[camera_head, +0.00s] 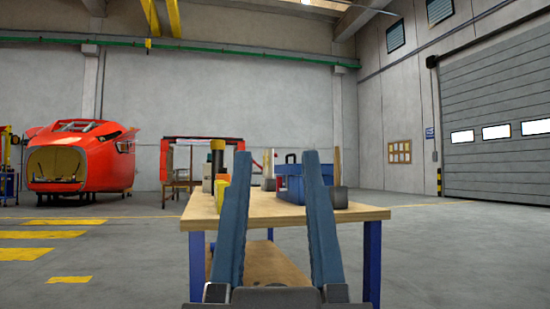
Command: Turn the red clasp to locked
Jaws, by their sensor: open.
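My gripper (278,156) reaches forward in the middle of the view. Its two long blue fingers are wide apart, with nothing held between them. The fingers overlap the workbench and part of its load in the picture. I cannot pick out a red clasp with certainty. A small red patch shows between the fingers above the workbench, but it is too small to name. The fingers may hide other parts.
A wooden workbench (362,212) with blue legs stands ahead. It carries a blue toolbox (290,180), a grey cup (338,197) and a yellow-topped item (217,146). A red train nosecone (108,165) stands at far left. The floor right of the bench is clear.

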